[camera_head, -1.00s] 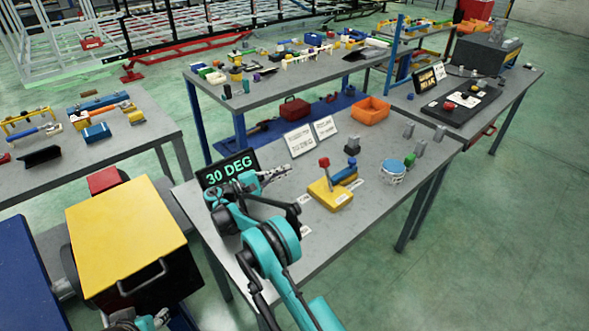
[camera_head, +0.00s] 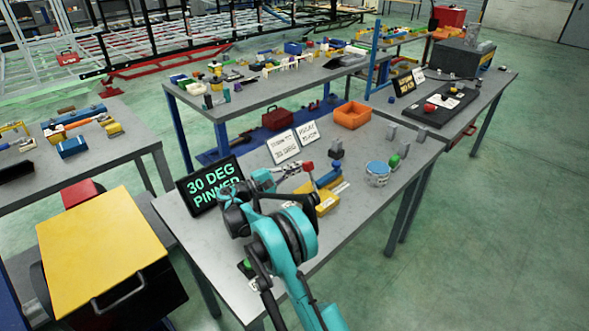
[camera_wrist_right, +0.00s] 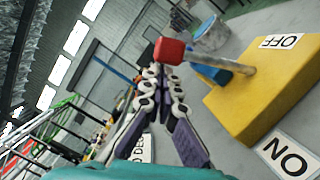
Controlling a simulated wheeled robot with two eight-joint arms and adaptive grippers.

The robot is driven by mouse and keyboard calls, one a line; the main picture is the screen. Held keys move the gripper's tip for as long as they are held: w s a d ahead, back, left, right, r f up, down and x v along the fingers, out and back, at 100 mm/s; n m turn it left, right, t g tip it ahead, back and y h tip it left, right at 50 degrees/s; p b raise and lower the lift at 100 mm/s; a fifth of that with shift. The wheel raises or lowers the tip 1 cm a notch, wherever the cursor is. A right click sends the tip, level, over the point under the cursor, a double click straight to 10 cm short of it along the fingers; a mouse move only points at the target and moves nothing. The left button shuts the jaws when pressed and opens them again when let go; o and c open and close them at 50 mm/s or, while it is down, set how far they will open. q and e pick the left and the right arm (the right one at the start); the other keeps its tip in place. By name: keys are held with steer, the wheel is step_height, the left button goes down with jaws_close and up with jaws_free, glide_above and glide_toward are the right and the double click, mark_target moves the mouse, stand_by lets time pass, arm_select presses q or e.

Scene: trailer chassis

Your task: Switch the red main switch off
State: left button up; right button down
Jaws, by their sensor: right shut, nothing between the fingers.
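The main switch is a yellow block (camera_head: 327,205) with a lever that ends in a red knob (camera_head: 308,166), on the near grey table. In the right wrist view the red knob (camera_wrist_right: 169,50), the metal rod (camera_wrist_right: 222,64) and the yellow block (camera_wrist_right: 262,98) show clearly. An OFF label (camera_wrist_right: 281,41) and an ON label (camera_wrist_right: 288,157) lie at opposite sides of the block. My right gripper (camera_head: 293,172) is shut and empty, its fingertips close beside the knob; I cannot tell whether they touch. My left gripper is out of view.
A 30 DEG sign (camera_head: 212,184) stands left of my right arm. White cards (camera_head: 283,147), an orange bin (camera_head: 352,114), a blue-topped round can (camera_head: 377,172) and small grey blocks stand on the same table. The table's front right is clear.

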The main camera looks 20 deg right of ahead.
mark_target(303, 166)
steer(key=shift+r, duration=0.1)
steer(key=shift+s+d+r+m, duration=0.15)
steer(key=shift+s+m, duration=0.1)
steer(key=shift+m, duration=0.15)
steer(key=shift+s+r, duration=0.1)
steer(key=shift+s+d+r+m+p, duration=0.25)
steer(key=shift+s+r+m+p, duration=0.45)
steer(key=shift+m, duration=0.4)
steer(key=s+d+m+y+p, duration=0.1)
steer(key=s+d+m+y, duration=0.1)
steer(key=s+m, duration=0.4)
steer(key=shift+s+d+r, duration=0.25)
steer(key=shift+s+r, duration=0.1)
steer(key=shift+s, duration=0.4)
